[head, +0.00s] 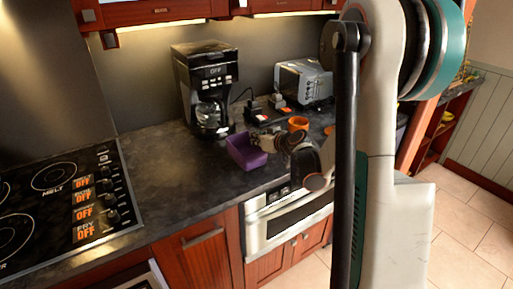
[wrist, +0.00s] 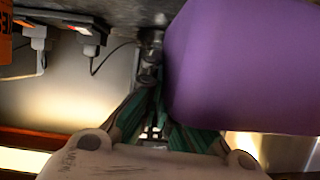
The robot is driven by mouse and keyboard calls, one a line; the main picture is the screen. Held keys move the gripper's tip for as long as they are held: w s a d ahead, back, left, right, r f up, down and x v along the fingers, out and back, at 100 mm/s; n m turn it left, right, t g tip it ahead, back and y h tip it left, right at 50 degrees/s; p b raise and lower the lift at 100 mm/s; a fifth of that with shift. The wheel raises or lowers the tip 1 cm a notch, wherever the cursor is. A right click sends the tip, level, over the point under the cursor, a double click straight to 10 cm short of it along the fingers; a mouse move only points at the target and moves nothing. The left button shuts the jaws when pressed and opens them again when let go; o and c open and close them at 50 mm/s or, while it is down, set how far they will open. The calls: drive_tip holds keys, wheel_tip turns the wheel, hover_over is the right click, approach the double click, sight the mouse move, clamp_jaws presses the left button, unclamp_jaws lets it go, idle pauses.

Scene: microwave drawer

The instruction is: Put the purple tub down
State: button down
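The purple tub (head: 246,151) is upright at the front part of the dark counter (head: 165,185), in front of the coffee maker. I cannot tell whether its base touches the counter or hangs slightly above it. My gripper (head: 268,143) reaches it from the right in the head view. In the wrist view the tub (wrist: 245,65) fills the upper right, and the green fingers of my gripper (wrist: 158,103) come together at its edge. They look shut on its wall, with part of one finger hidden by the tub.
A black coffee maker (head: 205,88) stands behind the tub, and a toaster (head: 303,83) is at the back right. An orange cup (head: 298,124) is close behind my gripper. A cooktop (head: 60,195) is at left. Bare counter lies between cooktop and tub.

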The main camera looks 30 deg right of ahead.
sight(247, 150)
wheel_tip(247, 150, down, 3)
drive_tip(key=shift+f+b, duration=0.1)
drive_tip(key=shift+b, duration=0.35)
drive_tip(key=c, duration=2.3)
unclamp_jaws()
drive_tip(key=o, duration=0.5)
